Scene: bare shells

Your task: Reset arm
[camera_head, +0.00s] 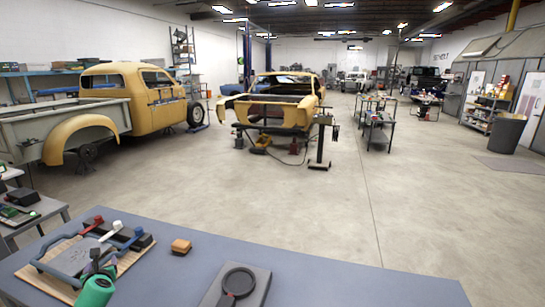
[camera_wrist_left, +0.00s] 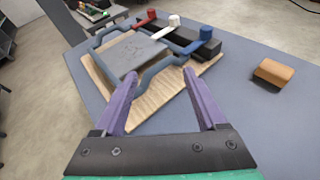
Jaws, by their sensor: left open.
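My left gripper (camera_head: 97,262) is at the lower left of the head view, its green body low in the frame. In the left wrist view the left gripper (camera_wrist_left: 160,80) has two purple fingers spread apart with nothing between them. Beyond the fingertips is a grey-blue fixture with a looped frame (camera_wrist_left: 122,55) on a wooden board (camera_wrist_left: 172,96). In the head view the gripper partly covers the near side of this fixture (camera_head: 72,258). I cannot tell whether the fingertips touch it. My right gripper is not in view.
The blue-grey table (camera_head: 330,283) also holds an orange-brown block (camera_head: 181,246) and a grey plate with a dark ring (camera_head: 238,280). A second table stands at left. A yellow pickup (camera_head: 110,95), a stripped car shell (camera_head: 270,105) and a cart (camera_head: 378,118) stand beyond open floor.

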